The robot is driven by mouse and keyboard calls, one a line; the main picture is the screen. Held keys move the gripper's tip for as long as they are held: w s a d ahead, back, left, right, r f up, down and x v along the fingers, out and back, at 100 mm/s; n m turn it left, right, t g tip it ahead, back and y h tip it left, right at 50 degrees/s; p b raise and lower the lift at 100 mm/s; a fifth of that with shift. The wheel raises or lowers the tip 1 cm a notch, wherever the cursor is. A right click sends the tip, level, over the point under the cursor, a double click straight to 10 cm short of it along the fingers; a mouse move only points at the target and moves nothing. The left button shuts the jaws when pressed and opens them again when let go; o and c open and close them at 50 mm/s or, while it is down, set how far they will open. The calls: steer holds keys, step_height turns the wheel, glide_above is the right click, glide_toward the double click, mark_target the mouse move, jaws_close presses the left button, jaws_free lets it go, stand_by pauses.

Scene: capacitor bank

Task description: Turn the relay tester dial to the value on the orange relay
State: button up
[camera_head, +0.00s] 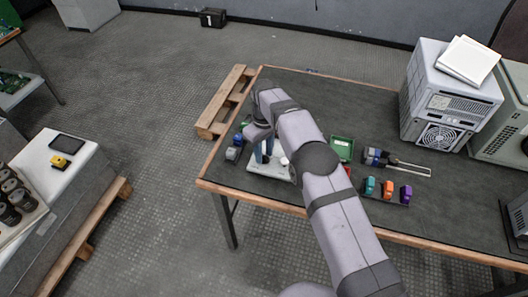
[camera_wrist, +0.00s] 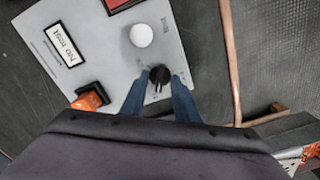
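The relay tester is a pale grey panel (camera_head: 262,169) on the table's left part, partly behind my arm. In the wrist view its panel (camera_wrist: 105,60) carries a "NO TEST" display (camera_wrist: 62,46), a round white knob or lamp (camera_wrist: 141,36) and a small black dial (camera_wrist: 160,75). An orange piece (camera_wrist: 87,102) sits by a black holder at the panel's edge. An orange relay (camera_head: 388,188) stands in a rack; its value is not readable. My gripper (camera_wrist: 160,84) is open, its blue fingers apart on either side of the dial; contact is unclear.
A teal relay (camera_head: 369,186) and a purple relay (camera_head: 406,194) flank the orange one. A green tray (camera_head: 342,149) and a blue-handled tool (camera_head: 378,157) lie behind them. Grey instrument boxes (camera_head: 437,123) stand at right. The table's wooden edge (camera_wrist: 231,60) runs close beside the tester.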

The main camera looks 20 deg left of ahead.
mark_target(264, 156)
steer(key=shift+r+b, duration=0.5)
steer(key=shift+r, duration=3.2)
steer(key=s+d+r+m+p, duration=0.1)
steer(key=s+d+r+m, duration=0.15)
steer(key=d, duration=0.45)
steer(key=s+d+r+m+p, duration=0.2)
steer(key=d+r, duration=0.2)
steer(key=d, duration=0.4)
steer(key=s+d+r+m+p, duration=0.1)
steer(key=s+d+r+m, duration=0.15)
steer(key=d, duration=0.45)
steer(key=s+d+m+p, duration=0.1)
steer(key=s+d+m, duration=0.1)
steer(key=s+d, duration=0.4)
steer(key=s+d+f+m+p, duration=0.1)
steer(key=s+d+m, duration=0.2)
steer(key=s, duration=1)
steer(key=d, duration=0.3)
steer(key=shift+s, duration=0.25)
